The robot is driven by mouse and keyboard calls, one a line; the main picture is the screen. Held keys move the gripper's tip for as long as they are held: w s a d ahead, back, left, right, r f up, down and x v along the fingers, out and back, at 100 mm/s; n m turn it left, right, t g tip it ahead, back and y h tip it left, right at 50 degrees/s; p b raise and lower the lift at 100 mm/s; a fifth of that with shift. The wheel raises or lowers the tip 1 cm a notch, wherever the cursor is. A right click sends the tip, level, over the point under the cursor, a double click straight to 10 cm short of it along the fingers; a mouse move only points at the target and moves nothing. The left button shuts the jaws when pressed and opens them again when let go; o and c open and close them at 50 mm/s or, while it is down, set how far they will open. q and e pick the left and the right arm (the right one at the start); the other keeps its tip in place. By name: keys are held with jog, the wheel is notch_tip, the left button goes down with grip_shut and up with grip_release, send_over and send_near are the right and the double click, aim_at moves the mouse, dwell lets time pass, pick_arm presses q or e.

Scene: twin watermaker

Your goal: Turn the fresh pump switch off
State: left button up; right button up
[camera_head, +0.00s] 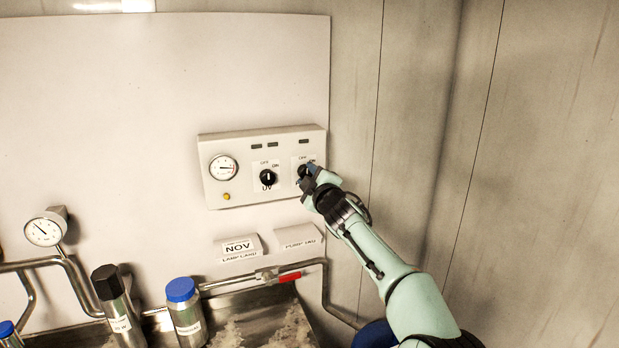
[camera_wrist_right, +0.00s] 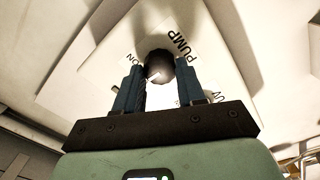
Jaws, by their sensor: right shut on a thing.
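The pump switch is a round dark knob (camera_wrist_right: 160,66) on a white label marked PUMP and ON, in the right wrist view. A short white mark shows on the knob; I cannot tell its exact setting. In the head view the knob (camera_head: 302,171) is mostly hidden behind my right gripper (camera_head: 311,174). The gripper is shut on the knob, with a blue finger on either side of it in the wrist view. The knob sits at the right of a white control box (camera_head: 222,194) on the wall. My left gripper is not in view.
Below are two tags (camera_head: 238,247) (camera_head: 299,238), a pipe with a red valve handle (camera_head: 290,277), and a blue-capped bottle (camera_head: 187,315). The wall at right is clear.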

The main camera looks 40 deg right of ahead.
jog(key=shift+r+n, duration=0.15)
jog(key=shift+n, duration=0.25)
jog(key=o, duration=1.1)
jog(key=shift+c, duration=0.2)
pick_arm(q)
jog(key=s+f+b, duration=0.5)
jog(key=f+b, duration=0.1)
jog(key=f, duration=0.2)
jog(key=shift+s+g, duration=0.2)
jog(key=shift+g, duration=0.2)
pick_arm(e)
jog(key=v, duration=1.3)
jog(key=shift+s, duration=0.15)
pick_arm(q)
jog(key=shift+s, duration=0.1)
pick_arm(e)
jog(key=shift+f, duration=0.25)
